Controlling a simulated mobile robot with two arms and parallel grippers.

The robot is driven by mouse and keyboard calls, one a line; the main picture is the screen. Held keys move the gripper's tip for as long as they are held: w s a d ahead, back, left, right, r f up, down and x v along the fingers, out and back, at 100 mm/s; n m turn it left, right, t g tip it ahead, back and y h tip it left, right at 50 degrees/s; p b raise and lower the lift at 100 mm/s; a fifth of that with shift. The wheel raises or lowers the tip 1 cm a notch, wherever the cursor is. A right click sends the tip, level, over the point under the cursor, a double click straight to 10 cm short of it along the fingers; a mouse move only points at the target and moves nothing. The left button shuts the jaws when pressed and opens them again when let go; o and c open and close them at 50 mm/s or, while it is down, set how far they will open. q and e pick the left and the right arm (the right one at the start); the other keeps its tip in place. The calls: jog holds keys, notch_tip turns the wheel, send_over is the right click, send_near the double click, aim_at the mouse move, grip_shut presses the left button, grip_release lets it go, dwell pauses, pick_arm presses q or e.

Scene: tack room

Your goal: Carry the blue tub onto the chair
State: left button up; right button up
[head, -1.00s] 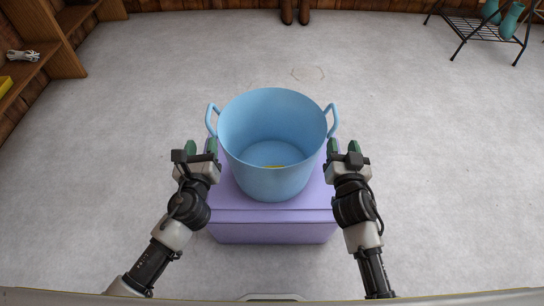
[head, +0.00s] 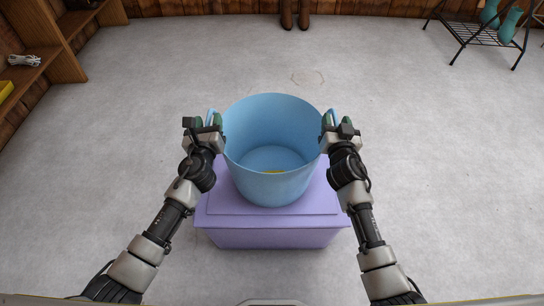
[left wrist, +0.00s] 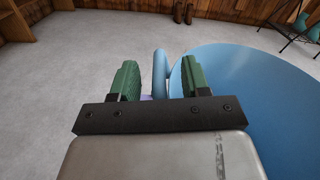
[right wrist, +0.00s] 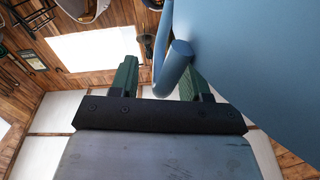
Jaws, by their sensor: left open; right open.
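The blue tub (head: 272,185) stands upright on a purple box (head: 272,236), with something small and yellow on its inside bottom. My left gripper (head: 208,122) is open at the tub's left handle (head: 211,114). In the left wrist view this handle (left wrist: 160,72) stands between the two green fingers (left wrist: 160,82). My right gripper (head: 335,120) is open at the tub's right handle. In the right wrist view that handle (right wrist: 172,72) passes between the fingers (right wrist: 158,80), close to the right one. The tub's wall fills the right of both wrist views. No chair is in view.
A wooden shelf (head: 70,66) with a white cable (head: 24,60) stands at the left. Brown boots (head: 295,14) stand by the back wall. A black rack (head: 475,32) with teal boots (head: 500,18) is at the back right. The grey floor between is clear.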

pick_arm(q)
jog(key=shift+w, duration=0.3)
pick_arm(e)
jog(key=shift+w, duration=0.3)
pick_arm(q)
jog(key=shift+c, duration=0.5)
pick_arm(e)
jog(key=shift+c, duration=0.5)
pick_arm(q)
grip_shut()
pick_arm(e)
grip_shut()
pick_arm(q)
jog(key=shift+r, duration=0.1)
pick_arm(e)
jog(key=shift+r, duration=0.1)
